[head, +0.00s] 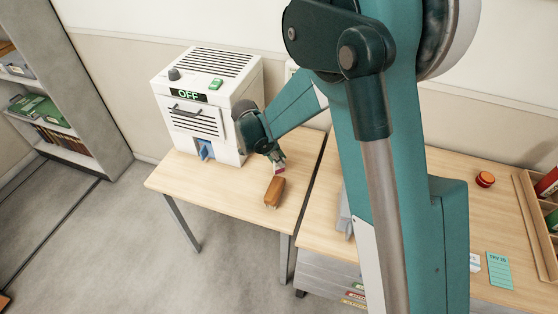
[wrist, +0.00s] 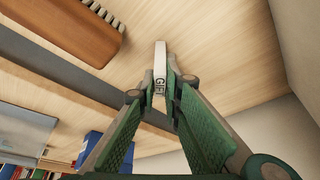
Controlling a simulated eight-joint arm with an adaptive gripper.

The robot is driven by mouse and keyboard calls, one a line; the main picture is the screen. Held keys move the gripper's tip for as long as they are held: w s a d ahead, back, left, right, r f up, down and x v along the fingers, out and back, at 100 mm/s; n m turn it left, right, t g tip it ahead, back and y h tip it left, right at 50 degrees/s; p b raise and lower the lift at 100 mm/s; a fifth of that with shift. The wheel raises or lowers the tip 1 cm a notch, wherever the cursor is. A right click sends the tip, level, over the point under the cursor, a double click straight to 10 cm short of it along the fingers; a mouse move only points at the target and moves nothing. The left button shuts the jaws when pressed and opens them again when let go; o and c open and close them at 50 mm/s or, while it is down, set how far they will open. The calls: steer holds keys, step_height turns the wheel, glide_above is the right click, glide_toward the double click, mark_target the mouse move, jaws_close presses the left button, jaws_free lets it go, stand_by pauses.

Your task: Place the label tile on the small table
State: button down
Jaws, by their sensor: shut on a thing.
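The label tile (wrist: 160,62) is a thin whitish piece with dark letters on its edge, partly hidden by the fingers in the wrist view. My gripper (wrist: 165,88) is shut on it. In the head view my gripper (head: 278,162) is over the small table (head: 205,188), between the white machine and a brown brush, and the tile (head: 279,170) shows small and pinkish at its tips. The small table is light wood with grey legs. I cannot tell whether the tile touches the tabletop.
The brown brush (head: 274,192) lies close by on the small table; it also shows in the wrist view (wrist: 75,25). A white machine (head: 205,105) reading OFF stands at the back. A larger desk (head: 310,225) adjoins on the right. The small table's front left is clear.

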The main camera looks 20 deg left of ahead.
steer(key=c, duration=2.5)
jaws_free()
steer(key=shift+r, duration=0.15)
steer(key=p+v, duration=0.2)
steer(key=v, duration=1)
